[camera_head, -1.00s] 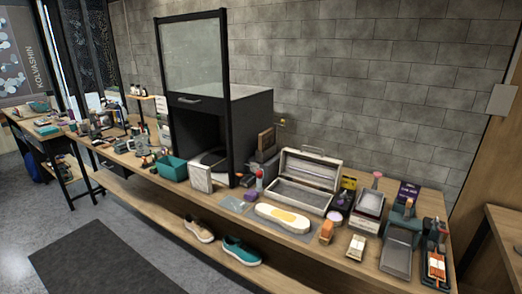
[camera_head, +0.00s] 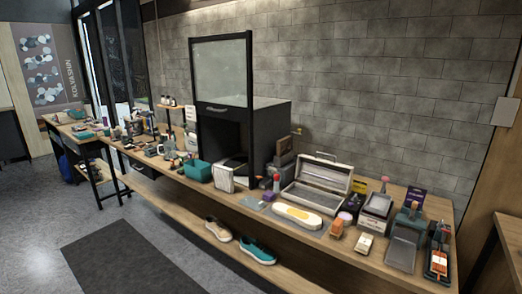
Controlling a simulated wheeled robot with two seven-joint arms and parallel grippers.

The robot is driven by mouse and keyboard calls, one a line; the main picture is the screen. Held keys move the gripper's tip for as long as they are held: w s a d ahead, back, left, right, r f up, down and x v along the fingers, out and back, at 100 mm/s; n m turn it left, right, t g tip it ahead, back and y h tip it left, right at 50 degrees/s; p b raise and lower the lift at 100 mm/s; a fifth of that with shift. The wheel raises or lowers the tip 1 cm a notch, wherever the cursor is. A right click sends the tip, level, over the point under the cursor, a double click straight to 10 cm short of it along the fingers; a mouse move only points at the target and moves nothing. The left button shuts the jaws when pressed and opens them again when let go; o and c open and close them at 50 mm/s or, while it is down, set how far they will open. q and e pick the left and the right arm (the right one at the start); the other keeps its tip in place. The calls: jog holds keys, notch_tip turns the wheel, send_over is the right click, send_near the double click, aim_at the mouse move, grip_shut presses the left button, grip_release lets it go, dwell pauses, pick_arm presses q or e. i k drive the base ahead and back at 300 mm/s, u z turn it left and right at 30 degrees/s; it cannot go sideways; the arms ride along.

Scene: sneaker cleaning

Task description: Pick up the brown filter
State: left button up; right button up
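A small brown upright panel (camera_head: 284,145) stands beside the black fume cabinet, on the workbench (camera_head: 360,262). It may be the brown filter, but it is too small to tell. A white framed panel (camera_head: 222,178) leans at the cabinet's front left. The black cabinet (camera_head: 268,120) has a raised clear front panel and a dark open bay under it. Neither of my grippers is in view.
An open silver case (camera_head: 318,185), a pale shoe sole (camera_head: 297,216), a teal bin (camera_head: 198,171) and several small tools crowd the bench. Two shoes, one beige (camera_head: 217,229) and one teal (camera_head: 257,251), sit on the lower shelf. The floor mat (camera_head: 125,255) area is clear.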

aim_at(283, 146)
jog(key=u, duration=0.7)
jog(key=i, duration=0.8)
jog(key=u, duration=0.6)
jog(key=i, duration=0.8)
jog(key=z, duration=0.75)
jog(key=i, duration=0.75)
jog(key=z, duration=0.8)
